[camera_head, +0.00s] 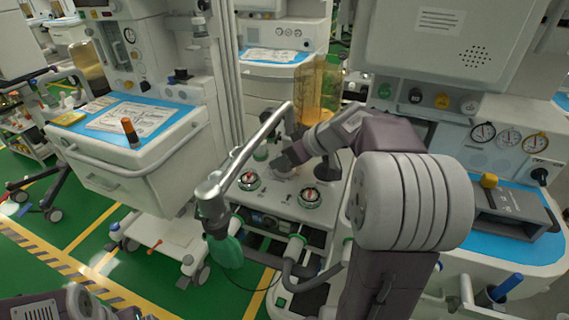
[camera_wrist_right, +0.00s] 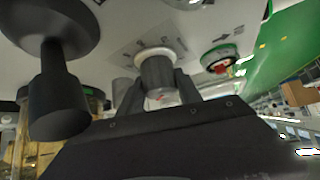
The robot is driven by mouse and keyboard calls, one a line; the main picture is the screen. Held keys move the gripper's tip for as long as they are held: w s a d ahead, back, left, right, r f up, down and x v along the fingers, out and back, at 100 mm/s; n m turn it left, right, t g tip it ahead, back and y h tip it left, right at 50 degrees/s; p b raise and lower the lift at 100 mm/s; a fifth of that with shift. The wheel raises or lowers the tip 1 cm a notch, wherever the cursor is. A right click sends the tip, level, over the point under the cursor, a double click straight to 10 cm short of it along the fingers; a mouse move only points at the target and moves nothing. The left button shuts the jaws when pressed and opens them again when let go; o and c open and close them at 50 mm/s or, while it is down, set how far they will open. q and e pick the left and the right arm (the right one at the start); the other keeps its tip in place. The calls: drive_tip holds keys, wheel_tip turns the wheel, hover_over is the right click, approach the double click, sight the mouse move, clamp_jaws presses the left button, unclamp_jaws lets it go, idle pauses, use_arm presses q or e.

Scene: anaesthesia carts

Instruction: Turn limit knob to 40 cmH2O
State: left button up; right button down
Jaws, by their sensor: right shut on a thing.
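The grey limit knob (camera_wrist_right: 157,72), with a pale collar, stands on the white panel (camera_wrist_right: 128,22) in the right wrist view. Printed marks lie beside it, too small and blurred to read. My right gripper (camera_wrist_right: 158,88) has a dark finger on either side of the knob and is shut on it. In the head view my right gripper (camera_head: 284,164) reaches down to the back part of the white panel (camera_head: 280,201) and mostly hides the knob. Where the knob points cannot be read. My left gripper is not in view.
Two round green-and-red gauges (camera_head: 249,181) (camera_head: 309,198) sit on the panel in front of the knob. A metal arm with a green bag (camera_head: 225,250) rises at the panel's left. In the wrist view a large black knob (camera_wrist_right: 52,90) stands close at left.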

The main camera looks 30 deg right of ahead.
drive_tip(key=c, duration=2.2)
unclamp_jaws()
drive_tip(key=shift+m+h, duration=0.4)
drive_tip(key=shift+m, duration=0.1)
drive_tip(key=c, duration=2.2)
unclamp_jaws()
drive_tip(key=c, duration=0.8)
unclamp_jaws()
drive_tip(key=p+v, duration=0.1)
drive_tip(key=v, duration=0.8)
drive_tip(key=shift+s+p, duration=0.1)
drive_tip(key=shift+p, duration=0.25)
